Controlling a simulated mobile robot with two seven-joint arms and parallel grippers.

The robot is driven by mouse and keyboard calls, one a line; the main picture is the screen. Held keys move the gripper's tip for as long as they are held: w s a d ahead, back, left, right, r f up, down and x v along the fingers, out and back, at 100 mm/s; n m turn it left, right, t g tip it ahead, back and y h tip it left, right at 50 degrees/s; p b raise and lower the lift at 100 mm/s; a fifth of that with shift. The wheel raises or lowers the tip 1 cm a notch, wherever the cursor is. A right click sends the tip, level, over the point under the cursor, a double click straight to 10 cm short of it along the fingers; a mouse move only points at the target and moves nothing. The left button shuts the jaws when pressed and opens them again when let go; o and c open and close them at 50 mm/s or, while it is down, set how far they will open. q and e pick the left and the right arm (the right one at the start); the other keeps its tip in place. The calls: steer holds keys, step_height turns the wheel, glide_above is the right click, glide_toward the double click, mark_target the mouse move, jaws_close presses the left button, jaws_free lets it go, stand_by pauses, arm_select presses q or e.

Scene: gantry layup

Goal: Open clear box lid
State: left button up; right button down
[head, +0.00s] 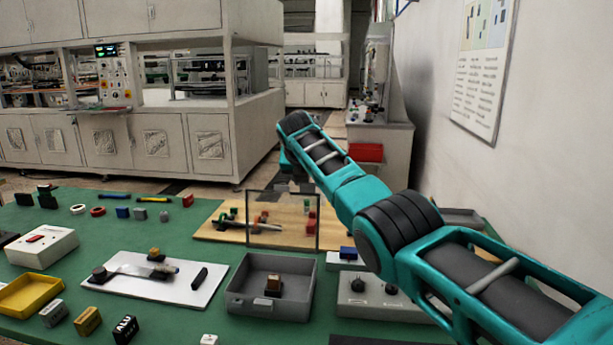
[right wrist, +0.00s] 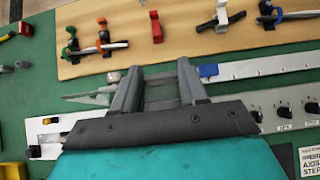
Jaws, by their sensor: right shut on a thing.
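The grey box (head: 233,302) stands on the green table, with a small brown and dark block (head: 273,285) inside. Its clear lid (head: 283,221) is a see-through pane with dark edges, standing about upright along the box's back rim. My right gripper (head: 299,186) is at the lid's top edge, right of its middle, and is shut on it. In the right wrist view the two fingers of my right gripper (right wrist: 157,88) show, but the lid between them is hard to make out. My left gripper is not in view.
A wooden board (head: 212,234) with red clips and a cable lies behind the lid. A yellow tray (head: 30,294) and small blocks fill the left.

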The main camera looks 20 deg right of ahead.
steer(key=shift+w+d+r, duration=0.15)
steer(key=shift+r, duration=0.3)
steer(key=c, duration=1)
jaws_free()
steer(key=o, duration=0.4)
steer(key=shift+f, duration=0.3)
steer(key=v, duration=1.3)
